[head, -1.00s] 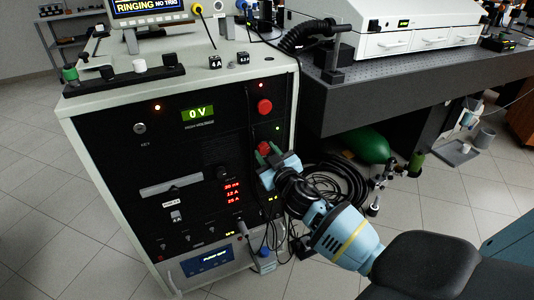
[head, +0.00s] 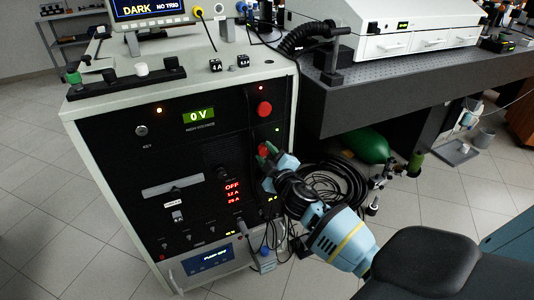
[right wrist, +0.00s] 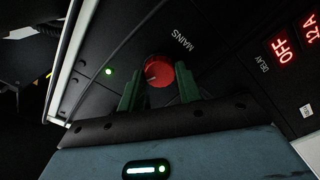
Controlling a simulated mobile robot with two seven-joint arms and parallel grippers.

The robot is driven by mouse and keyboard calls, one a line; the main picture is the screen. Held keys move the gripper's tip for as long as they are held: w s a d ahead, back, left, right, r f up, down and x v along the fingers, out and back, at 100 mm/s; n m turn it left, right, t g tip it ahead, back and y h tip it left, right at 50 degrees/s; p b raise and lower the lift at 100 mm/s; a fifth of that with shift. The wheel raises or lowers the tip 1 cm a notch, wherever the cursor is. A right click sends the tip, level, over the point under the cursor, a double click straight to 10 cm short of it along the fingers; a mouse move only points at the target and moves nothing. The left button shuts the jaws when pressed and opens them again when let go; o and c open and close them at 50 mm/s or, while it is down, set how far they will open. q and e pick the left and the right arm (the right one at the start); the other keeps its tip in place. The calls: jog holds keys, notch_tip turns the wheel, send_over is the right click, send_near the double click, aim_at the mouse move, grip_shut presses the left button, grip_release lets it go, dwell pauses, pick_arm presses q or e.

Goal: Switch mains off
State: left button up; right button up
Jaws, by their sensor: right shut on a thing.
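The red mains knob (right wrist: 158,70) sits on the black cabinet front beside the word MAINS (right wrist: 181,37) in the right wrist view. In the head view its red edge (head: 262,148) shows behind the fingers. My right gripper (right wrist: 157,82) has its two green fingers around the knob, shut on it. In the head view my right gripper (head: 266,153) reaches in from the lower right. A green light (right wrist: 108,71) is lit beside the knob. My left gripper is not in view.
A second red button (head: 264,107) is above the knob. The cabinet's voltage display (head: 198,115) reads 0 V, and a red readout (head: 232,187) shows OFF. The monitor (head: 147,10) on top reads DARK. Coiled black hoses (head: 335,187) and a green bottle (head: 366,146) are at right.

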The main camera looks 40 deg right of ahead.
jog(key=n, duration=0.3)
jog(key=shift+n+p, duration=0.3)
jog(key=shift+n, duration=0.7)
jog(key=o, duration=1)
jog(key=shift+s, duration=0.1)
jog(key=v, duration=0.7)
jog(key=shift+s+a+p, duration=0.1)
jog(key=shift+s+p, duration=0.2)
